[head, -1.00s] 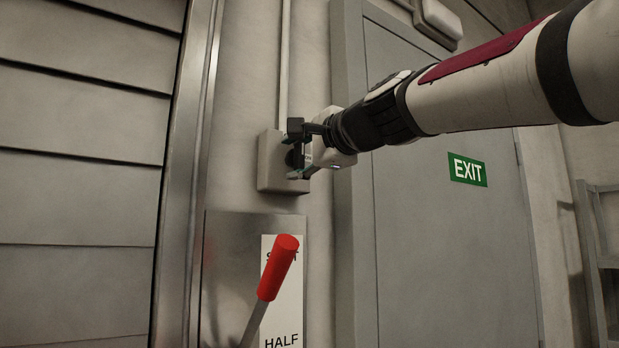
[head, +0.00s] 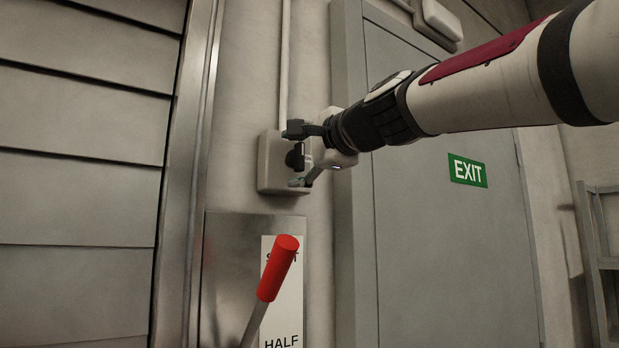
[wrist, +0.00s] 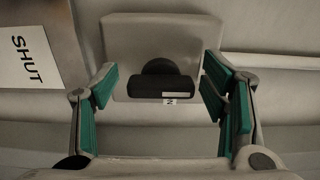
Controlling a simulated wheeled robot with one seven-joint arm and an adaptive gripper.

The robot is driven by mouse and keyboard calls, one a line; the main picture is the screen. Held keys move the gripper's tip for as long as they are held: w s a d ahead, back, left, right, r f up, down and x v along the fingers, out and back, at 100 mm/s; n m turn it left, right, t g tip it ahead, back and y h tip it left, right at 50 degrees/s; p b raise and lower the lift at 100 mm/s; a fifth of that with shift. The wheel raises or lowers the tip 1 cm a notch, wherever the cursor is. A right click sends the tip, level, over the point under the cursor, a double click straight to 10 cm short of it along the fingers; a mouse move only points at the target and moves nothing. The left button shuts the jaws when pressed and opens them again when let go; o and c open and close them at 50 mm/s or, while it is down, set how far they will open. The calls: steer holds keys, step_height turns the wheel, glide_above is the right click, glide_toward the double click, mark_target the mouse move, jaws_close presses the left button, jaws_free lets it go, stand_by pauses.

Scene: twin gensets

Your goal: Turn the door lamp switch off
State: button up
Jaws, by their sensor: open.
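The door lamp switch is a pale box (head: 268,165) on the wall with a black rotary knob (head: 294,157). In the wrist view the knob (wrist: 160,82) has a bar-shaped grip with a pale mark, and a small label with an "N" shows beside it; the rest of the label is hidden. My gripper (head: 298,156) is at the switch, its fingers above and below the knob. In the wrist view my gripper (wrist: 158,98) is open, with green-padded fingers on either side of the knob and clear gaps between.
A red-handled lever (head: 278,268) stands on a metal plate below the switch, beside a label reading "HALF". A grey door (head: 440,240) with an EXIT sign (head: 467,170) is to the right. A slatted shutter (head: 80,200) fills the left. A conduit (head: 285,60) runs up from the switch.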

steer(key=v, duration=1.2)
steer(key=shift+f, duration=0.1)
steer(key=s+d+f+n+g+h, duration=0.3)
steer(key=s+d+f, duration=0.2)
steer(key=f, duration=1)
steer(key=s+d+f+n+g+h, duration=0.3)
steer(key=s+f, duration=0.5)
steer(key=f, duration=0.7)
steer(key=s+d+f+n+g+h, duration=0.4)
steer(key=s+d+f, duration=0.3)
steer(key=f, duration=0.9)
steer(key=shift+d+n, duration=0.5)
steer(key=shift+d, duration=0.1)
steer(key=shift+f, duration=0.1)
